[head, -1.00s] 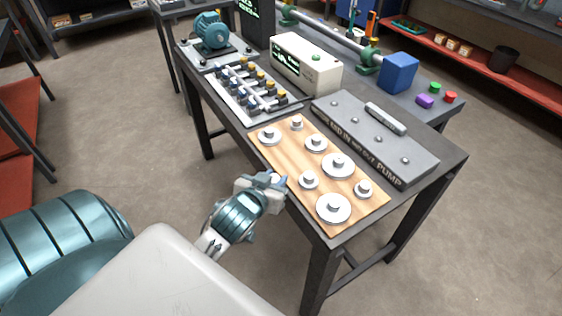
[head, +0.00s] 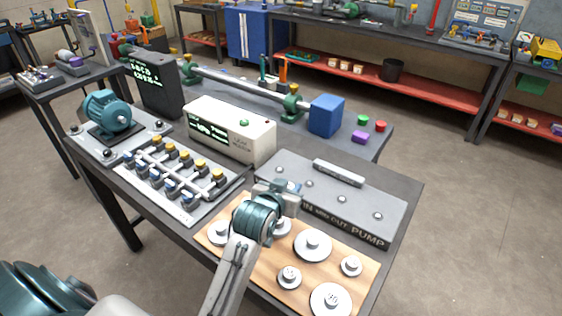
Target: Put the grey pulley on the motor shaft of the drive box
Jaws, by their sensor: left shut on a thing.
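My left gripper (head: 286,192) is above the back edge of the wooden board, near the front left of the grey PUMP plate. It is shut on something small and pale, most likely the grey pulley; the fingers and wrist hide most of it. Several silver-grey pulleys lie on the wooden board (head: 262,275), among them a large one (head: 313,246) and a small one (head: 351,266). A cream box (head: 232,132) with a green display stands behind the gripper; I cannot tell whether it is the drive box. No motor shaft on it can be made out. My right gripper is not in view.
The PUMP plate (head: 385,213) with raised studs lies right of the gripper. A valve manifold (head: 168,175) and a teal motor (head: 107,113) are at left. A blue box (head: 326,115) and a long shaft (head: 236,87) stand behind the cream box.

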